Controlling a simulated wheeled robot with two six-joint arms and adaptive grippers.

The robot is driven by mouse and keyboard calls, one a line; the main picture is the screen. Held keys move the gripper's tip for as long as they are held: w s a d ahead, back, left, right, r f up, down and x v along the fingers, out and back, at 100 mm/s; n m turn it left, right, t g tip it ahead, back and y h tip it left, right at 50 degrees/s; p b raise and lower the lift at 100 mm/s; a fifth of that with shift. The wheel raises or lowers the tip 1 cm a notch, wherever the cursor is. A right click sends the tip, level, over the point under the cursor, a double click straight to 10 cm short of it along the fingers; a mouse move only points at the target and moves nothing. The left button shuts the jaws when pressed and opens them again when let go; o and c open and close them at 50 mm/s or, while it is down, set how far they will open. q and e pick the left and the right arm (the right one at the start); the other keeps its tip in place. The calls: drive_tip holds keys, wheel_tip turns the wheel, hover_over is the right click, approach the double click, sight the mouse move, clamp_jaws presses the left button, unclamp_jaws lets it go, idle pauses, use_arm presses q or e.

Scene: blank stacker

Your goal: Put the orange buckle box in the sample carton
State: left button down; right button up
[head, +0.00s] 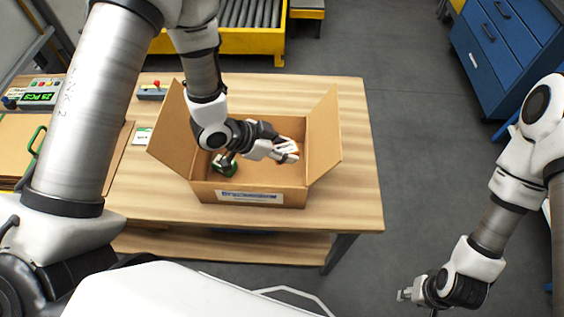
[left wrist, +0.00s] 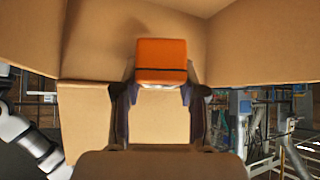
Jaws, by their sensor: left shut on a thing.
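The sample carton (head: 250,196) is an open brown cardboard box with a white label, standing on the wooden table with its side flaps spread. My left gripper (head: 287,151) reaches over the carton, within its opening in the head view. It is shut on the orange buckle box (left wrist: 161,55), which has a dark band and shows between the fingertips in the left wrist view. In the head view the box is mostly hidden by the gripper. Cardboard walls surround it in the wrist view. My right gripper (head: 408,295) hangs over the floor at lower right, too small to judge.
A green and dark object (head: 224,165) sits inside the carton at the left. The wooden table (head: 355,190) is clear right of the carton. A display unit (head: 38,95) and a small control box (head: 152,91) are at the left. A blue cabinet (head: 505,50) stands at upper right.

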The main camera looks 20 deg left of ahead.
use_arm(q)
drive_tip(key=f, duration=0.2)
drive_tip(key=w+f, duration=0.1)
drive_tip(key=shift+f, duration=0.4)
drive_tip(key=f, duration=0.1)
drive_tip(key=f+p, duration=0.1)
drive_tip(key=f, duration=0.2)
drive_tip(key=shift+s+f, duration=0.1)
drive_tip(key=shift+s, duration=0.25)
drive_tip(key=shift+w+f, duration=0.25)
use_arm(e)
drive_tip(key=shift+w+r, duration=0.35)
drive_tip(key=shift+r, duration=0.2)
use_arm(q)
drive_tip(key=c, duration=0.7)
unclamp_jaws()
drive_tip(key=shift+s+r, duration=0.1)
drive_tip(key=shift+s, duration=0.05)
drive_tip(key=shift+o, duration=0.2)
use_arm(e)
drive_tip(key=shift+s, duration=0.1)
use_arm(q)
drive_tip(key=shift+r, duration=0.1)
use_arm(e)
drive_tip(key=shift+r, duration=0.15)
